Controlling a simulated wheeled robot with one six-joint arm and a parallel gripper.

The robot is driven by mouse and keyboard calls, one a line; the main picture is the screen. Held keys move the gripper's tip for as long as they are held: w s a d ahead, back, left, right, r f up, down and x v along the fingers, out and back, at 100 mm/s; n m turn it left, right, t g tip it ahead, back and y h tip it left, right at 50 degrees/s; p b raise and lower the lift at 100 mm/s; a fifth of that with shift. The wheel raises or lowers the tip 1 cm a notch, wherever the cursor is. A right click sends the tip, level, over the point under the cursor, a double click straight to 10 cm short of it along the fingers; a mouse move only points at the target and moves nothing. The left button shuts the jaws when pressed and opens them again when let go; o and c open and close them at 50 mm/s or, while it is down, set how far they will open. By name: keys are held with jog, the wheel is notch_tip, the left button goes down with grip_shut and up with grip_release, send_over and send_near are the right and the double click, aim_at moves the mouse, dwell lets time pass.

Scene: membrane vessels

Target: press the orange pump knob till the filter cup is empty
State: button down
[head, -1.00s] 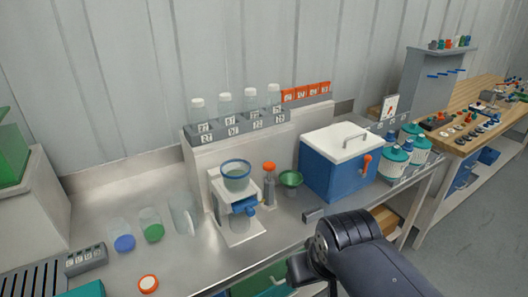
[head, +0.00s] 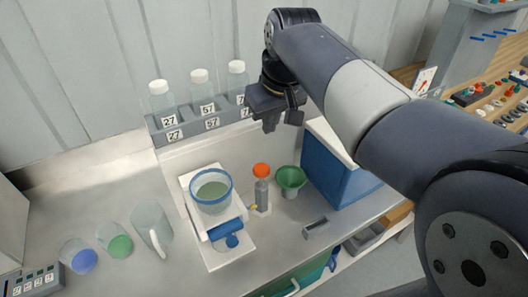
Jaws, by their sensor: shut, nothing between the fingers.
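The orange pump knob (head: 262,170) tops a small grey pump (head: 261,195) on the steel bench. The filter cup (head: 211,190) has a blue rim and stands on a white stand to the left of the pump. Greenish liquid shows inside the cup. My gripper (head: 269,124) is shut and empty. It points down and appears in the picture just above the knob, apart from it. My arm hides part of the shelf and the blue box.
A green funnel (head: 290,178) stands close right of the pump, with the blue box (head: 338,170) beyond. Capped bottles (head: 202,92) sit on a numbered rack behind. A clear jug (head: 151,228) stands at left. A blue valve handle (head: 226,230) is below the cup.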

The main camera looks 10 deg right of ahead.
jog(key=p, duration=0.2)
send_near(265, 172)
jog(key=w+f, duration=0.1)
jog(key=w+a+f, duration=0.1)
jog(key=f, duration=0.1)
jog(key=w+f, duration=0.1)
jog(key=f, duration=0.1)
jog(key=shift+w+a, duration=0.15)
jog(key=shift+w, duration=0.05)
jog(key=shift+f, duration=0.6)
jog(key=shift+f, duration=0.1)
notch_tip(265, 172, down, 5)
jog(key=b, duration=0.4)
jog(key=shift+s+r, duration=0.1)
jog(key=shift+r, duration=0.15)
jog(key=shift+f, duration=0.1)
